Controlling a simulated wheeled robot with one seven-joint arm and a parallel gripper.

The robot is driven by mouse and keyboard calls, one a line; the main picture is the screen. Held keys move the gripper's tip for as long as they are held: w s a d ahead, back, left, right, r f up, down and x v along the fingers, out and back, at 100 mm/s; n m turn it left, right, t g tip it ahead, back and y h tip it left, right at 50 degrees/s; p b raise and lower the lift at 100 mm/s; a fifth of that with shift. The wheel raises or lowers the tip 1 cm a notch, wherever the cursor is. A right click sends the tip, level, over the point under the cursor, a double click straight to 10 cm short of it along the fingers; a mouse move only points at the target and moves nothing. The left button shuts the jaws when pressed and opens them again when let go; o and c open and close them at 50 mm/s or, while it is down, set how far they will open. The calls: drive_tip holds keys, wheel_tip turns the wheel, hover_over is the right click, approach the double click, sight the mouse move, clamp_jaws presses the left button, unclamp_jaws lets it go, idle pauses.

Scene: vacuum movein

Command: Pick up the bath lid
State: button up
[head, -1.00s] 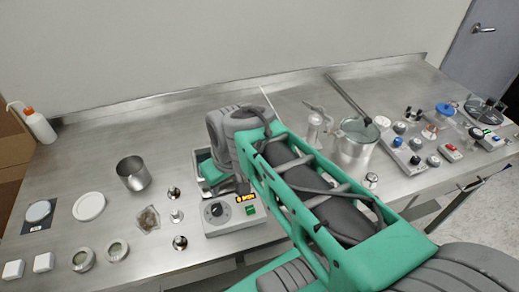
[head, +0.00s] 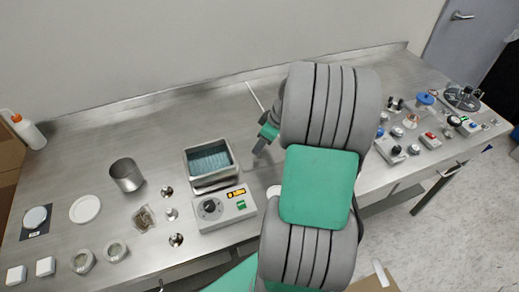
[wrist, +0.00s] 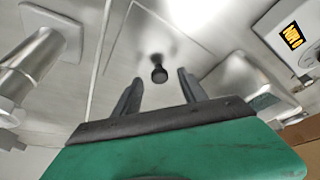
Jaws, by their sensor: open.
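The bath lid (wrist: 180,50) lies flat on the steel bench in the wrist view, a thin, square metal sheet with a dark round knob (wrist: 158,74) standing up from it. My gripper (wrist: 159,80) is open, and in this view the knob appears between its two fingers. I cannot tell how far the fingertips are above the lid. In the head view my gripper (head: 260,150) points down just right of the open water bath (head: 211,182). The lid is mostly hidden there by my arm. The bath holds blue-green liquid.
The bath's control box (head: 225,207) stands in front of it, with a lit yellow display. A steel beaker (head: 127,175) and small metal fittings are to the left. Valves and gauges (head: 430,125) are at the right. A thin rod lies behind my gripper.

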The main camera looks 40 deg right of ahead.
drive_tip(key=shift+w+a+f, duration=0.1)
drive_tip(key=shift+w+f, duration=0.15)
drive_tip(key=shift+f, duration=0.3)
drive_tip(key=shift+c, duration=0.4)
clamp_jaws()
